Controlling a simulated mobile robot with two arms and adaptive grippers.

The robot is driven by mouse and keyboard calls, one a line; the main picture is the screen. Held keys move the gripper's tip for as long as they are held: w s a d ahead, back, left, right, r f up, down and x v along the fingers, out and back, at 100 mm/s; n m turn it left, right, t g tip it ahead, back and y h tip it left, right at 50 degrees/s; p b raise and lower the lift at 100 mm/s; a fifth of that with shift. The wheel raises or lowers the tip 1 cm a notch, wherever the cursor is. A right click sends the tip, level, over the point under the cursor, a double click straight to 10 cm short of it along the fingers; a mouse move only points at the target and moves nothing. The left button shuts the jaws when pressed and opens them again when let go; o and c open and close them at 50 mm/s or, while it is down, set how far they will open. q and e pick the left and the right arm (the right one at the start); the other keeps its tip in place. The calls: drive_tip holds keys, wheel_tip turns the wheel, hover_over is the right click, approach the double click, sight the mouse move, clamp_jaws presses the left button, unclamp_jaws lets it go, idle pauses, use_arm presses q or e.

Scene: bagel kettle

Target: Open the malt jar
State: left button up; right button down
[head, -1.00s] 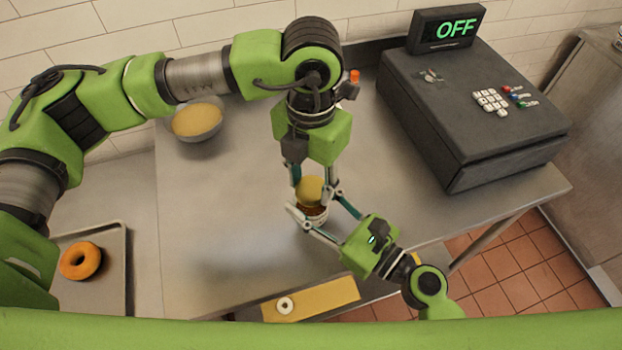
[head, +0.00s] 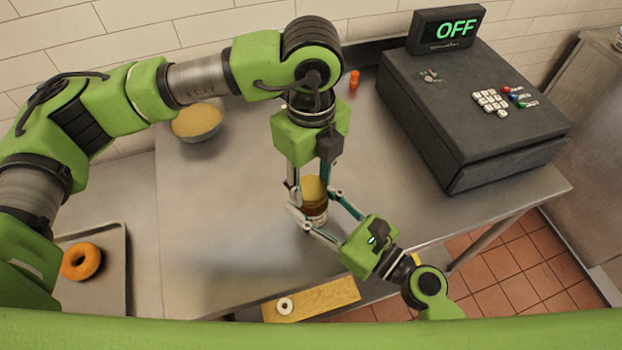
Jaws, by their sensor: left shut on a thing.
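The malt jar (head: 316,211) stands on the steel counter, a brown body with a pale label and a yellowish lid (head: 312,188) on top. My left gripper (head: 310,190) points down from above, its fingers shut on the lid from both sides. My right gripper (head: 315,203) comes in from the lower right, its fingers around the jar's body and shut on it. The fingers hide parts of the jar. The lid sits on the body; I cannot tell whether it is loose.
A grey bowl of yellow contents (head: 197,122) stands at the back left. A dark cash register (head: 470,110) reading OFF fills the right. A small orange bottle (head: 354,80) stands at the back. A tray (head: 116,270) with an orange ring (head: 81,261) and a yellow board (head: 330,297) lie in front.

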sight(311, 187)
use_arm(q)
drive_tip(key=shift+r, duration=0.2)
idle(0.4)
drive_tip(key=shift+r, duration=0.95)
drive_tip(key=shift+r, duration=2)
use_arm(e)
drive_tip(key=c, duration=1)
unclamp_jaws()
drive_tip(key=shift+c, duration=0.2)
